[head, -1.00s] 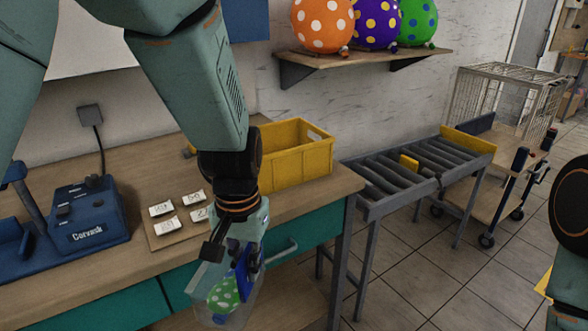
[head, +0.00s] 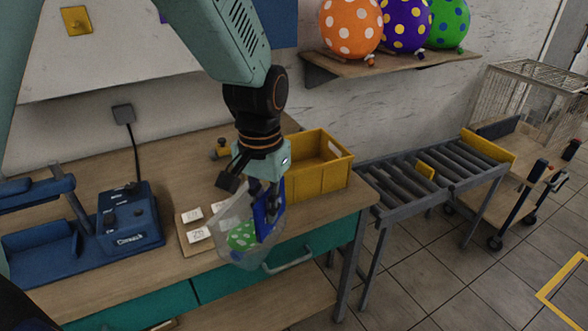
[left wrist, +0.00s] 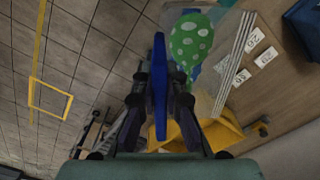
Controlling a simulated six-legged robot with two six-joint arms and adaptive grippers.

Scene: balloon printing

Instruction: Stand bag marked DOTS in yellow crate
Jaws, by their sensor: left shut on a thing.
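My left gripper (head: 264,190) is shut on the blue strip at the top of a clear bag (head: 232,217) with a green, white-dotted shape inside. The bag hangs at the front edge of the table, left of and in front of the yellow crate (head: 322,180). In the left wrist view, the fingers (left wrist: 160,95) clamp the blue strip, and the green dotted bag (left wrist: 191,40) shows beyond them. The yellow crate (left wrist: 222,134) lies at lower right there. No DOTS lettering is readable. The crate's floor is mostly hidden. My right gripper is out of view.
Small white cards (head: 197,235) lie on a board left of the bag. A blue machine (head: 130,220) stands further left on the wooden table (head: 100,275). A roller conveyor (head: 405,190) is right of the table. Dotted balloons (head: 350,25) sit on a wall shelf.

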